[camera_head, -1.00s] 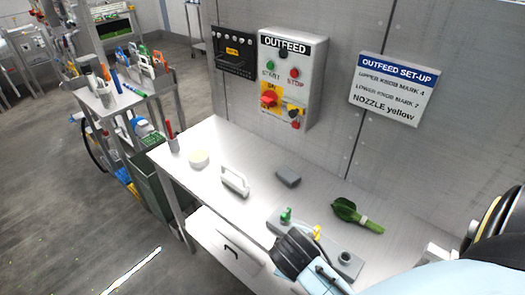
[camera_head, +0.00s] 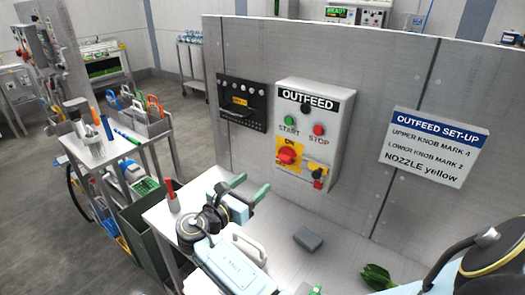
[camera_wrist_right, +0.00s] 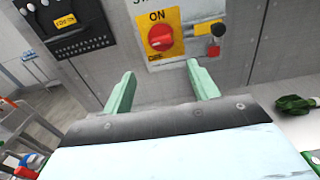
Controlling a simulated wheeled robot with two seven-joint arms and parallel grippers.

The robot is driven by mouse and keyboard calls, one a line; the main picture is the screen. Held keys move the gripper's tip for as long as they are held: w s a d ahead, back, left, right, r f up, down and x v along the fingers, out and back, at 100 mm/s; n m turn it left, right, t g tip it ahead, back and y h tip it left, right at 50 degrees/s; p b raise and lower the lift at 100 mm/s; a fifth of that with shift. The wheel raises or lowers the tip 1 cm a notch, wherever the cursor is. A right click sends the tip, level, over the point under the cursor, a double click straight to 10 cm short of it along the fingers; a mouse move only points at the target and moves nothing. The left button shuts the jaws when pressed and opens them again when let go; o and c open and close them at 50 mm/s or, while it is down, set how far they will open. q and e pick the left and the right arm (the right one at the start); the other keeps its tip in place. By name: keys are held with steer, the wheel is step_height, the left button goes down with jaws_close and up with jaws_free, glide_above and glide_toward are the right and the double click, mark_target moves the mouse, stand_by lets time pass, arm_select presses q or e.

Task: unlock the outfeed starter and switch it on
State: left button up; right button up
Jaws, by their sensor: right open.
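The outfeed starter (camera_head: 315,125) is a pale wall box with a green START button (camera_head: 290,121) and a red STOP button (camera_head: 319,130). Its red rotary switch (camera_head: 288,155) sits on a yellow plate, with "ON" above it. It also shows in the right wrist view (camera_wrist_right: 160,38). Right of the switch is a small dark round part (camera_head: 317,174) with a red piece below; I cannot tell if it is a lock. My right gripper (camera_head: 250,187) is open and empty, apart from the box, below and left of it. Its green fingers (camera_wrist_right: 160,72) point toward the box. My left gripper is out of view.
A black panel (camera_head: 241,105) with a yellow label hangs left of the box. A set-up sign (camera_head: 433,147) hangs to its right. On the bench are a grey block (camera_head: 308,239), leafy greens (camera_head: 378,277) and a cup with red items (camera_head: 173,202). A trolley stands left.

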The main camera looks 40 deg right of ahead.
steer(key=p, duration=0.1)
glide_toward(281, 159)
steer(key=d, duration=0.2)
steer(key=x, duration=0.3)
steer(key=shift+w+d, duration=0.1)
steer(key=shift+w, duration=0.2)
steer(key=x, duration=0.2)
steer(key=shift+w+d+p, duration=0.1)
steer(key=shift+d+p, duration=0.2)
steer(key=shift+p, duration=0.05)
steer(key=shift+w+d, duration=0.1)
steer(key=shift+d, duration=0.5)
steer(key=shift+w+d, duration=0.1)
steer(key=shift+d, duration=0.05)
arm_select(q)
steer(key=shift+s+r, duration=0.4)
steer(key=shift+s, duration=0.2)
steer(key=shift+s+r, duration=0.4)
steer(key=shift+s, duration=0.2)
arm_select(e)
steer(key=c, duration=1)
